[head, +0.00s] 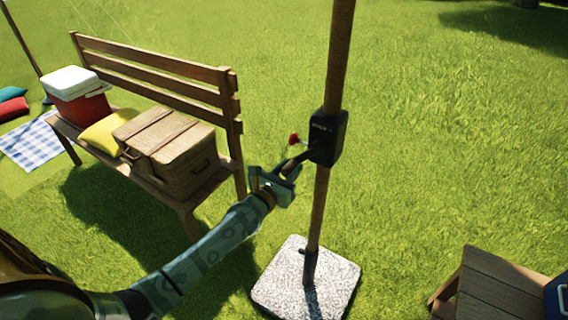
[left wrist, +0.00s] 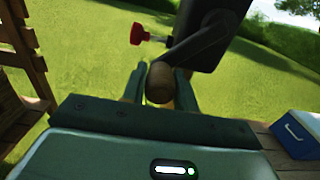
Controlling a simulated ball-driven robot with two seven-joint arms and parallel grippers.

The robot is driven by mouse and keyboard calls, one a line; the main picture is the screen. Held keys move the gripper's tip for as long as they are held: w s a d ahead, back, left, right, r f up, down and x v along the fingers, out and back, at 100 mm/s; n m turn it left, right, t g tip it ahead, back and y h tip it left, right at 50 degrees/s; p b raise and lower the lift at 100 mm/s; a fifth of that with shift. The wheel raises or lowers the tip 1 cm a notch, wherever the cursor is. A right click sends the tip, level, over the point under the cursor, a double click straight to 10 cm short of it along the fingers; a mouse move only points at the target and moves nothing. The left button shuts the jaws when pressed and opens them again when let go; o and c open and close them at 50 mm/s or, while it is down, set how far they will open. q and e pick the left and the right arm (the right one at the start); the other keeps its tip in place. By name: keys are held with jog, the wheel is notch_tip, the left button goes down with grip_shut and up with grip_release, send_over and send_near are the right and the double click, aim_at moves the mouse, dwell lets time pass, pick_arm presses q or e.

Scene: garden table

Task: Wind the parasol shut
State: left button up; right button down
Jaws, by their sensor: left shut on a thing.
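The parasol's wooden pole (head: 318,205) stands upright in a pale speckled stone base (head: 280,285). A black crank box (head: 328,138) is fixed on the pole, and it also shows in the left wrist view (left wrist: 214,35). A dark crank arm (head: 297,161) reaches out from the box to a rounded brown handle knob (left wrist: 160,84). My left gripper (head: 280,180) is shut on the crank's knob, with its fingers on either side of it. A red knob (head: 293,139) on a thin stem sticks out beside the box. The parasol's canopy is out of view. My right gripper is not in view.
A wooden bench (head: 155,65) at left carries a wicker basket (head: 170,150), a yellow cushion (head: 103,135) and a red-and-white cooler (head: 75,95). A wooden table (head: 500,290) is at lower right, with a blue box (left wrist: 298,133) on it. Open grass lies behind the pole.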

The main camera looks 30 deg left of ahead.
pick_arm(q)
jog(key=d+r+p, duration=0.3)
jog(key=d+p, duration=0.1)
jog(key=d, duration=0.9)
jog(key=shift+s+d+p, duration=0.3)
jog(key=shift+d+p, duration=0.05)
jog(key=shift+d, duration=0.05)
jog(key=shift+r, duration=0.1)
